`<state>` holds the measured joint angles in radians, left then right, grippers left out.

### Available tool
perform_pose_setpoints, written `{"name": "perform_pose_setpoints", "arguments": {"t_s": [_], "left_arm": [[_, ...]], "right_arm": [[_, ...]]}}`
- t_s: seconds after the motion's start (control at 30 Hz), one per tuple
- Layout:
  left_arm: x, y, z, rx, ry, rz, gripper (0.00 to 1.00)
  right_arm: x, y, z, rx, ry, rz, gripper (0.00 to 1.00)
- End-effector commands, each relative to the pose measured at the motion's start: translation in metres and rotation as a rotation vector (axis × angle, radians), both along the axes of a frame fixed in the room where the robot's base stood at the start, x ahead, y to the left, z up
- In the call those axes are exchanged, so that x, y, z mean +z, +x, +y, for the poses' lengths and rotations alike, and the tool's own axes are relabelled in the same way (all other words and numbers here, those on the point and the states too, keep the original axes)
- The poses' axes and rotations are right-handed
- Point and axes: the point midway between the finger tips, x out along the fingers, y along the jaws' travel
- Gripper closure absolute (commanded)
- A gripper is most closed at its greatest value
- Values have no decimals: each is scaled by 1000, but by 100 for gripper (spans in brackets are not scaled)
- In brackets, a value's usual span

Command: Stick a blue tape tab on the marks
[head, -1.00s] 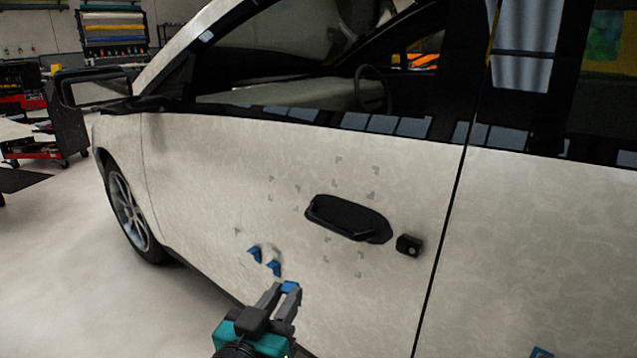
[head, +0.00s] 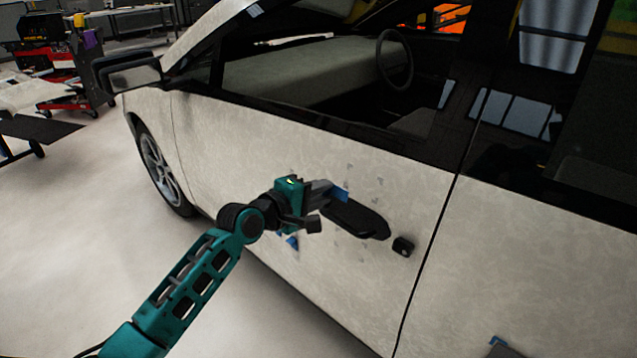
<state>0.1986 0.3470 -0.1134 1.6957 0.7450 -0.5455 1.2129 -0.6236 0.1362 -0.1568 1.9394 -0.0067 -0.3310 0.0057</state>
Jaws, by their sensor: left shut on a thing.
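My left gripper (head: 325,192) is shut on a blue tape tab (head: 341,194) and holds it at the car door, just above the left end of the black door handle (head: 355,218). I cannot tell whether the tab touches the door. Small grey corner marks (head: 372,176) show on the pale door (head: 270,150) above the handle; others lie below it or behind my gripper. A blue tab (head: 292,242) on the door shows below my gripper, partly hidden by it. My right gripper is not clearly seen; a dark piece with blue (head: 497,345) shows at the bottom right edge.
A small black block (head: 403,247) sits on the door right of the handle. The side mirror (head: 130,72) sticks out at the upper left. A red tool cart (head: 75,90) stands behind.

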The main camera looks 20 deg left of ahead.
Motion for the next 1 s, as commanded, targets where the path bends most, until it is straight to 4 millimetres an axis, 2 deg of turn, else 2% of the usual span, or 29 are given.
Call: {"name": "perform_pose_setpoints", "arguments": {"t_s": [0.23,0.6,1.0], "left_arm": [[-5,21,-9,-1,-1,-2,100],[-18,56,-21,-1,2,-3,100],[-17,65,-25,-1,4,-1,100]], "right_arm": [[-2,-1,0,3,-2,5,57],[-33,-2,1,8,-3,8,57],[-38,-3,2,9,-3,9,57]]}}
